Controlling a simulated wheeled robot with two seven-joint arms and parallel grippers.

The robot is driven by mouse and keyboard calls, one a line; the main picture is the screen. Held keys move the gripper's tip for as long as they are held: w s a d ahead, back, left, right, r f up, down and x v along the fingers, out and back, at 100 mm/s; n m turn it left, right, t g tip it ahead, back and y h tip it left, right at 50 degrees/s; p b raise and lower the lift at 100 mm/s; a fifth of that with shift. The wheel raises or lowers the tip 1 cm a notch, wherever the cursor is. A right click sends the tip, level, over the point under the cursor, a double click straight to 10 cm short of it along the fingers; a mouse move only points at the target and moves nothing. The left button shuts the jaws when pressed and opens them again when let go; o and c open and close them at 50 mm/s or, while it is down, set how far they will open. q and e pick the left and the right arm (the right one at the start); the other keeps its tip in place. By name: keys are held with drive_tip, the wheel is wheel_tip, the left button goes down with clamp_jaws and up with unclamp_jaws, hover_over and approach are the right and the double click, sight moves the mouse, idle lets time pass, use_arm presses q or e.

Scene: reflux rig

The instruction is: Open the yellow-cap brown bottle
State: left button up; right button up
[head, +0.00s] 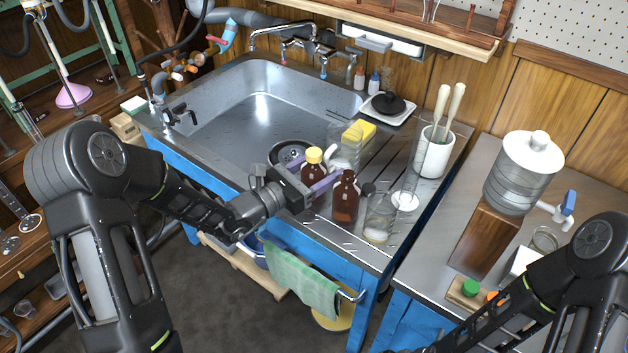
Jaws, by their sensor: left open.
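The brown bottle with a yellow cap (314,156) stands upright on the steel drainboard at the right of the sink. Its cap is on. My left gripper (322,186) is open, with its purple-grey fingers at the bottle's body, one seeming to pass on each side; whether they touch it is not clear. The bottle's lower part is hidden by the gripper. A second brown bottle (345,200) with a dark top stands just in front and to the right, close to the fingertips. My right arm shows at the lower right, but its gripper is out of view.
Clear glassware (379,218) stands right of the second bottle. A yellow sponge (359,131), a glass behind the yellow-capped bottle and a white crock (434,152) with white-handled tools are close by. The sink basin (255,110) is open at left. A green towel (300,281) hangs in front.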

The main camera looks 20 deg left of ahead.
idle(0.6)
use_arm(q)
clamp_jaws()
idle(0.5)
